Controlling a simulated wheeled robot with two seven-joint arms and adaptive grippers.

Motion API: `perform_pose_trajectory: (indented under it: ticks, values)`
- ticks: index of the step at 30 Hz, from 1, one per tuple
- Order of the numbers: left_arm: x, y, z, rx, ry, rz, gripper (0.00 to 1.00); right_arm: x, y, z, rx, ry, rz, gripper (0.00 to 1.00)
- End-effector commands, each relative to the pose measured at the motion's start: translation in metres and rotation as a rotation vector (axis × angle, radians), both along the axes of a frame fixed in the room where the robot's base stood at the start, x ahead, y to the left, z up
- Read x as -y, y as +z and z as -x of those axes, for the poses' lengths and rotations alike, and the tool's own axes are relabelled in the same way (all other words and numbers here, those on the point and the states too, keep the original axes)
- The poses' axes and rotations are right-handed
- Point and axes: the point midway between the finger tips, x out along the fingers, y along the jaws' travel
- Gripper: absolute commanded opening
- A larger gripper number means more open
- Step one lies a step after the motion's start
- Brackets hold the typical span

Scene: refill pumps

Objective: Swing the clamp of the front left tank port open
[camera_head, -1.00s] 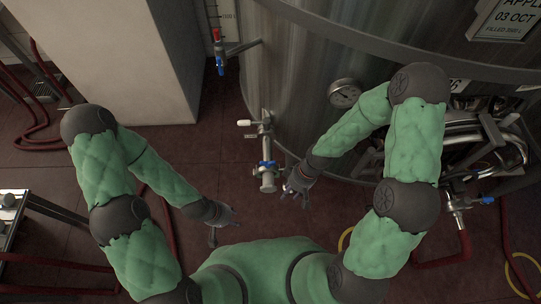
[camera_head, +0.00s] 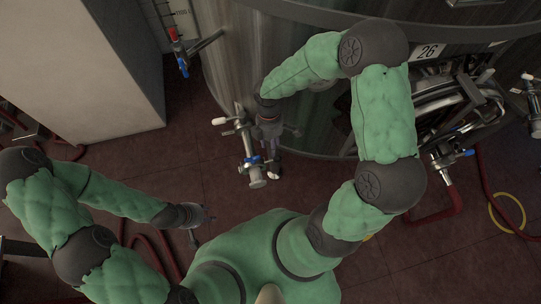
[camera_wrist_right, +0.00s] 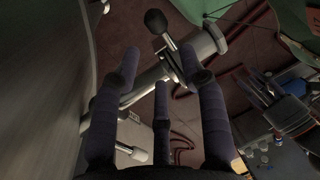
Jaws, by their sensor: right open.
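The tank port (camera_head: 257,180) juts from the lower wall of the steel tank (camera_head: 235,80) in the head view, with a blue-handled valve and a white handle (camera_head: 218,121) by it. My right gripper (camera_head: 271,165) points down beside the port, largely overlapping it. In the right wrist view, its open dark fingers (camera_wrist_right: 160,70) stand around the metal pipe of the port (camera_wrist_right: 208,42). A short lever with a black knob (camera_wrist_right: 155,20) rises from the pipe's clamp, just beyond the fingertips. Contact cannot be told. My left gripper (camera_head: 196,220) is low at left, away from the port; its fingers are unclear.
A red-and-blue valve (camera_head: 180,55) hangs from the tank further left. A pale block (camera_head: 85,75) stands at upper left. Pipes and another valve (camera_head: 445,158) are at right. Red hoses (camera_head: 490,190) lie on the dark tiled floor, which is clear around the middle.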

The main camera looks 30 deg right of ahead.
Motion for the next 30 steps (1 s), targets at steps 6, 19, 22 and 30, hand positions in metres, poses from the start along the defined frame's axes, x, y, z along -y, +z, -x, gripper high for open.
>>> perform_pose_trajectory:
  ticks: [6, 19, 22, 30]
  values:
    - [0.0, -0.014, 0.0, 0.0, 0.0, 0.0, 0.4, -0.002, -0.042, 0.008, -0.003, -0.001, -0.001, 0.42]
    - [0.0, -0.023, 0.0, 0.0, 0.0, 0.0, 0.4, -0.004, -0.072, 0.013, 0.001, -0.003, -0.001, 0.42]
    - [0.0, -0.023, 0.0, 0.0, 0.0, 0.0, 0.4, -0.004, -0.072, 0.013, 0.001, -0.003, -0.001, 0.42]
    - [0.0, -0.023, 0.0, 0.0, 0.0, 0.0, 0.4, -0.004, -0.072, 0.013, 0.001, -0.002, -0.001, 0.0]
